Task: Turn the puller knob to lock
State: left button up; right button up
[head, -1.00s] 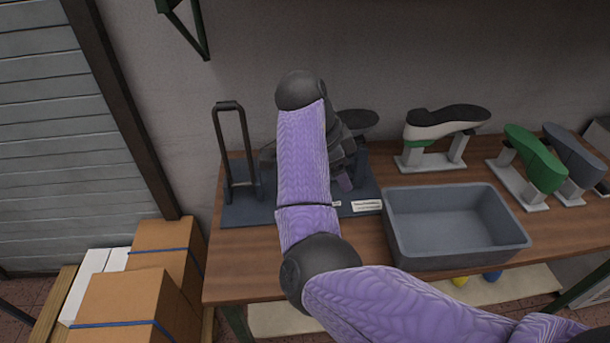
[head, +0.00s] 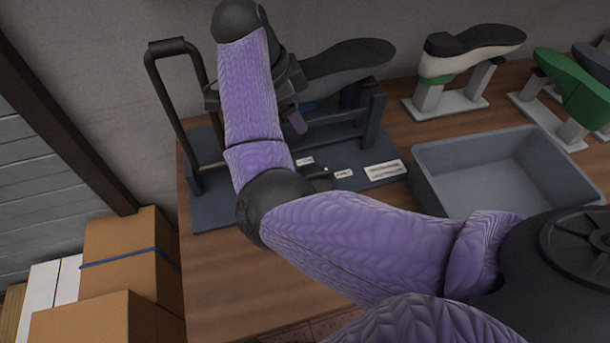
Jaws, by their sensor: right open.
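The puller stands on a dark blue-grey base plate (head: 215,208) on the wooden bench. It has a tall dark loop handle (head: 160,105) at the left and a dark frame (head: 372,118) at the right. A dark shoe last (head: 350,58) rests sole up over the frame. My right arm crosses in front of the puller. My right gripper (head: 298,112) is open behind the forearm at the middle of the puller, mostly hidden. I cannot make out the knob or whether the gripper touches it. My left gripper is out of view.
An empty grey bin (head: 435,190) stands right of the puller. A white and black last (head: 465,55) and a green last (head: 575,85) stand on supports behind it. Cardboard boxes (head: 130,250) are stacked at the lower left. The bench front left is clear.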

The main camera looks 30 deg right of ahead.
jog(key=f+b, duration=0.2)
jog(key=f, duration=0.1)
jog(key=f+b, duration=0.4)
jog(key=f, duration=0.1)
jog(key=shift+w+f, duration=0.25)
jog(key=shift+f, duration=0.1)
jog(key=shift+d+f, duration=0.1)
jog(key=shift+f, duration=0.2)
jog(key=b+x, duration=0.3)
jog(key=x, duration=0.5)
jog(key=shift+s+d+f, duration=0.1)
jog(key=shift+s+f, duration=0.05)
jog(key=shift+s, duration=0.05)
jog(key=shift+d+f, duration=0.15)
jog(key=shift+f, duration=0.15)
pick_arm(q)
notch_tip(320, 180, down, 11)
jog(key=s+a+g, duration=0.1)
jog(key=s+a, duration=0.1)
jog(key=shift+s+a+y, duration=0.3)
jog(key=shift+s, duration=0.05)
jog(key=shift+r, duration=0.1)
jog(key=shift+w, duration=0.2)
pick_arm(e)
grip_shut()
